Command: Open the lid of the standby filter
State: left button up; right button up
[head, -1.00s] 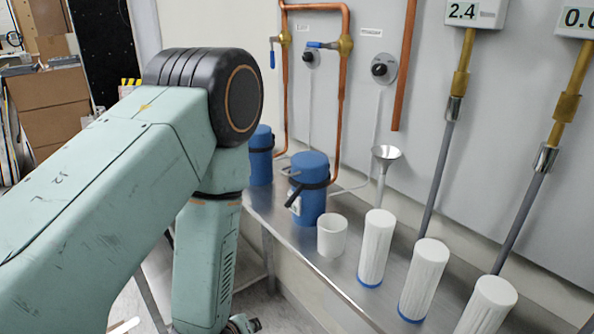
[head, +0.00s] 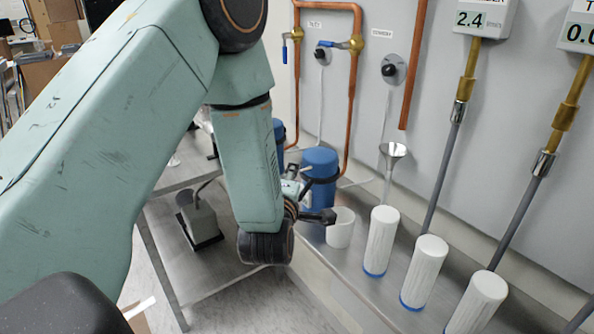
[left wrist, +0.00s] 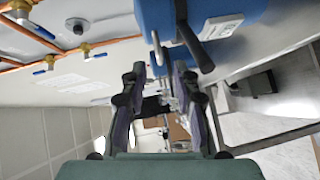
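Two blue canisters stand on the metal bench beside the wall in the head view. The right one (head: 320,163) has a dark band or handle. The left one (head: 278,130) is mostly hidden behind my left arm. I cannot read which is the standby filter. My left gripper (head: 309,196) is at the front of the right canister, between it and a white cup. In the left wrist view, my left gripper's fingers (left wrist: 165,90) are apart with nothing held. A blue canister (left wrist: 232,14) with a black lever (left wrist: 193,45) is just beyond them. My right gripper is not in view.
A white cup (head: 340,228) stands close to my left gripper. Several white cylinders (head: 381,240) and a funnel (head: 392,151) are to the right. Copper pipes (head: 354,90) with blue-handled valves run down the wall behind. A lower shelf holds a grey device (head: 199,218).

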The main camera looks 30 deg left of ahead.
aim_at(314, 161)
pick_arm(q)
jog(key=x, duration=0.3)
jog(key=shift+w+a, duration=0.15)
jog(key=shift+w, duration=0.2)
jog(key=shift+c, duration=0.2)
grip_shut()
dwell(0.4)
